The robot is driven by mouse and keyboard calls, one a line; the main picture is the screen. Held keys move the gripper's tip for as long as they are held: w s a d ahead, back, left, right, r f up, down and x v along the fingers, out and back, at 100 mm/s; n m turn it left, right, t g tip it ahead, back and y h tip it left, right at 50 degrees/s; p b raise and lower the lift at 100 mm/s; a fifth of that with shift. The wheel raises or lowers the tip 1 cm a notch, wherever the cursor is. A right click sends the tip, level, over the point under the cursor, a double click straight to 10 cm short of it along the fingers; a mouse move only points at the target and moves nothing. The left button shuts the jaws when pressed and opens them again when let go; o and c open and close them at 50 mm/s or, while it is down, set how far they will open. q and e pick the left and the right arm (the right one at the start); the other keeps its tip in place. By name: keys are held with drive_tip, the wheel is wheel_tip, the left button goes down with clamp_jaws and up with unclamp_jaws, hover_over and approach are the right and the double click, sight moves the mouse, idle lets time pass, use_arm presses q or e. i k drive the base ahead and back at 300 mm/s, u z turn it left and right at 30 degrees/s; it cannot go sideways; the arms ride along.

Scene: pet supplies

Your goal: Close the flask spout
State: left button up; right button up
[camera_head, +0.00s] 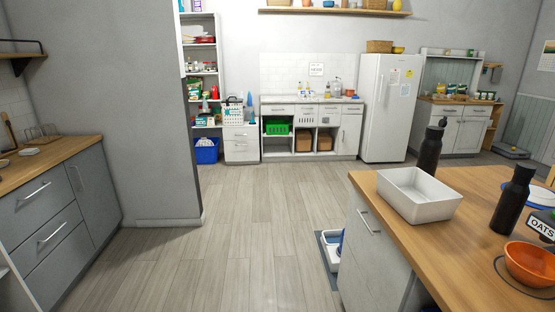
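Two black flasks are on the wooden counter at the right. The farther flask (430,148) stands upright behind the white tray, its lower part hidden by the tray. A small dark part (442,122) sticks up at the right of its top; it looks like a raised spout, but it is too small to be sure. The nearer flask (511,202) stands upright at the right and has a dark cap with a loop-like top (523,172). I cannot tell whether its spout is open or shut. Neither of my grippers is in view.
The white rectangular tray (419,207) sits near the counter's left edge (387,207). An orange bowl (530,264) and an OATS container (542,226) are near the closer flask. Open floor (240,240) lies left of the counter; a blue and white item (332,246) stands beside it.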

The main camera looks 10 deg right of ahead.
sight(443, 123)
drive_tip(key=i, duration=2.95)
drive_tip(key=z, duration=2.55)
drive_tip(key=i, duration=1)
drive_tip(key=z, duration=1.65)
